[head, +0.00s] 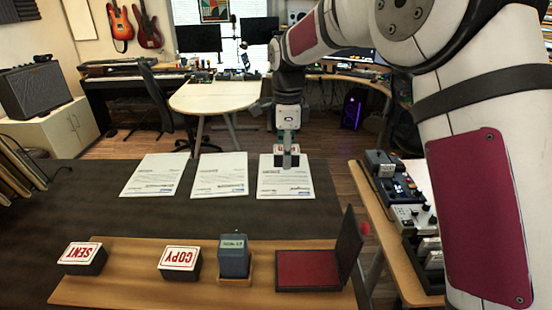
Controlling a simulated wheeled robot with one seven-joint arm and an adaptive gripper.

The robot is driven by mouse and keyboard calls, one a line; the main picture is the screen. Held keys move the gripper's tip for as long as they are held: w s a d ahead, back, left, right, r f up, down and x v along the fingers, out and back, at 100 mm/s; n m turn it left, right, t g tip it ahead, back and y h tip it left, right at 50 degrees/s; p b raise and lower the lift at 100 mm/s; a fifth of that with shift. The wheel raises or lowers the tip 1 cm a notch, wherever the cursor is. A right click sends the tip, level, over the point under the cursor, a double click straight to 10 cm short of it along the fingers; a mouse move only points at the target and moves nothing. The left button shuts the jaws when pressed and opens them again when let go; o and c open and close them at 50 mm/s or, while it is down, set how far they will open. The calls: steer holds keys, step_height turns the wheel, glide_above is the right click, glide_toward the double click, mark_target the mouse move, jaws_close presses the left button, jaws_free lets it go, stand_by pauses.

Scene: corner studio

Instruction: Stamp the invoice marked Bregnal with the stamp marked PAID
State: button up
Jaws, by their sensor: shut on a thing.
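My gripper (288,156) is shut on a small dark stamp with a white and red label (279,149). Its lettering is mostly hidden by the fingers, so I cannot read it. It is over the upper part of the right invoice (285,181); I cannot tell whether it touches the paper. Two more invoices, the middle one (220,174) and the left one (155,175), lie flat beside it. The names printed on the three sheets are too small to read surely. An open ink pad (307,269) with a red surface lies at the front right, its dark lid (349,243) raised.
A stamp marked SENT (83,256), a stamp marked COPY (181,260) and a blue-grey block (234,257) in a wooden holder stand on a wooden board (130,280) along the front. The dark desk (95,210) between board and invoices is clear. Audio gear (395,185) stands right.

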mark_target(285, 185)
steer(key=shift+a+f, duration=0.1)
steer(key=shift+f, duration=0.5)
steer(key=shift+f+b, duration=0.35)
steer(key=shift+f, duration=2.3)
steer(key=shift+f, duration=0.3)
steer(key=shift+r+p, duration=0.4)
steer(key=shift+r, duration=3.4)
